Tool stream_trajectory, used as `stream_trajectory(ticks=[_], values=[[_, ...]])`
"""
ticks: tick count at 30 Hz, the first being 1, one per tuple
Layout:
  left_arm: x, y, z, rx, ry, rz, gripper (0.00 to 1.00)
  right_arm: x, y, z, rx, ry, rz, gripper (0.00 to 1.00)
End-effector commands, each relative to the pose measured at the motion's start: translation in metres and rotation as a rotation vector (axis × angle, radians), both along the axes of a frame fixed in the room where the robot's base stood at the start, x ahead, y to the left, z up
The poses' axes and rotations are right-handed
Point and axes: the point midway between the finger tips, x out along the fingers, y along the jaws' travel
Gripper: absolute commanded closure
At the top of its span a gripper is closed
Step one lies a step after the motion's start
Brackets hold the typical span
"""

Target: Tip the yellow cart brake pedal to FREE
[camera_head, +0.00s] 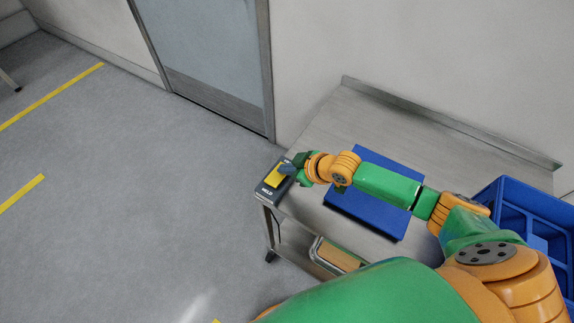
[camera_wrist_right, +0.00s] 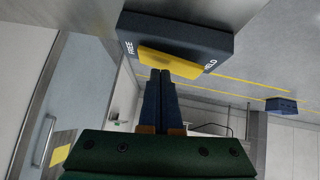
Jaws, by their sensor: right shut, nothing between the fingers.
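The yellow brake pedal (camera_head: 275,178) sits on a dark box (camera_head: 266,197) at the left corner of the steel cart. In the head view the word HELD shows at the box's near end. In the right wrist view the yellow pedal (camera_wrist_right: 168,63) lies between the words FREE on the left and HELD on the right. Which end is down I cannot tell. My right gripper (camera_head: 286,169) is shut and empty, its fingertips (camera_wrist_right: 160,74) right at the pedal's edge, toward its middle. Whether they touch is unclear. My left gripper is out of view.
A blue flat panel (camera_head: 393,222) lies on the steel cart top (camera_head: 330,131) under my right arm. A blue divided crate (camera_head: 515,215) stands at the right. A lower shelf holds a brown item (camera_head: 338,256). A wall and door (camera_head: 210,50) are behind; open floor is left.

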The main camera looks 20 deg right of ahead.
Motion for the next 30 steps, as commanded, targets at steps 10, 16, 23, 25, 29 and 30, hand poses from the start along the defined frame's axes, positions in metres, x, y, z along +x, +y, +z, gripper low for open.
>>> stream_trajectory(ticks=[10,16,23,25,29,30], values=[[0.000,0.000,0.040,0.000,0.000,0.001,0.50,0.000,0.001,0.038,0.001,0.000,-0.004,1.00],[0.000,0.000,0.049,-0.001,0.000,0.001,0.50,-0.017,-0.017,0.064,-0.005,-0.001,-0.003,1.00],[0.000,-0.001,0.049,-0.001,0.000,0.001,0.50,-0.042,-0.040,0.096,-0.004,0.001,-0.003,1.00],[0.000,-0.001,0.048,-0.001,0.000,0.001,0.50,-0.046,-0.045,0.102,-0.004,0.000,-0.005,1.00],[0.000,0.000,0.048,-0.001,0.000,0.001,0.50,-0.050,-0.048,0.109,0.000,0.000,-0.004,1.00],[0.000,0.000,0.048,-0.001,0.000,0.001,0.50,-0.051,-0.048,0.110,0.000,0.000,-0.004,1.00]])
